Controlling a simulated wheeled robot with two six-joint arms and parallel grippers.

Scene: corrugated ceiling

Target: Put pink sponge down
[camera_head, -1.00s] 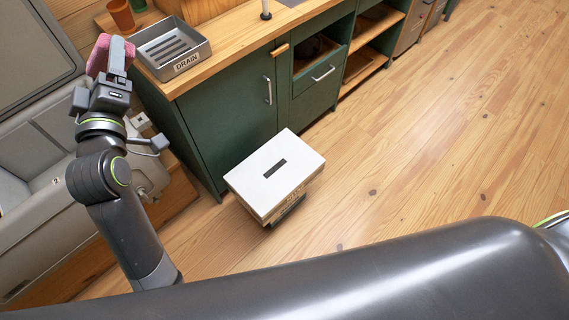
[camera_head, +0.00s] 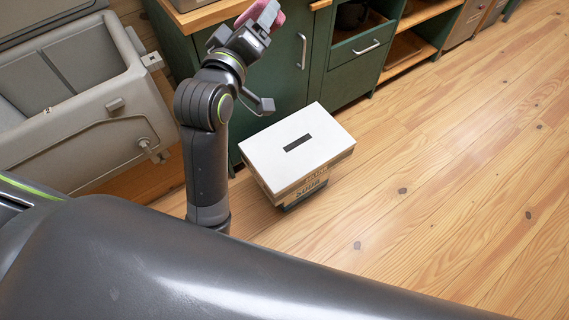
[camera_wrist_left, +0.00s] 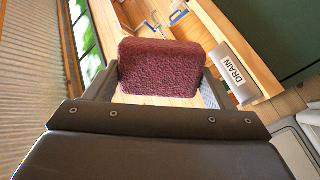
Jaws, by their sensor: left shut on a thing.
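The pink sponge (camera_head: 248,13) is at the top of the head view, held in my left gripper (camera_head: 262,16). In the left wrist view the sponge (camera_wrist_left: 160,68) looks dark red and sits between the fingers of my left gripper (camera_wrist_left: 160,88), which is shut on it. The sponge is in front of the green cabinet and close to its wooden counter edge in the head view. Its underside and what lies directly beneath it are hidden. My right gripper is not in view.
A grey tray labelled DRAIN (camera_wrist_left: 235,72) shows right of the sponge in the wrist view. The wooden counter (camera_head: 212,14) tops a green cabinet (camera_head: 353,62). A white-topped box (camera_head: 297,146) stands on the floor. A grey sink-like basin (camera_head: 85,75) is at left. Floor at right is clear.

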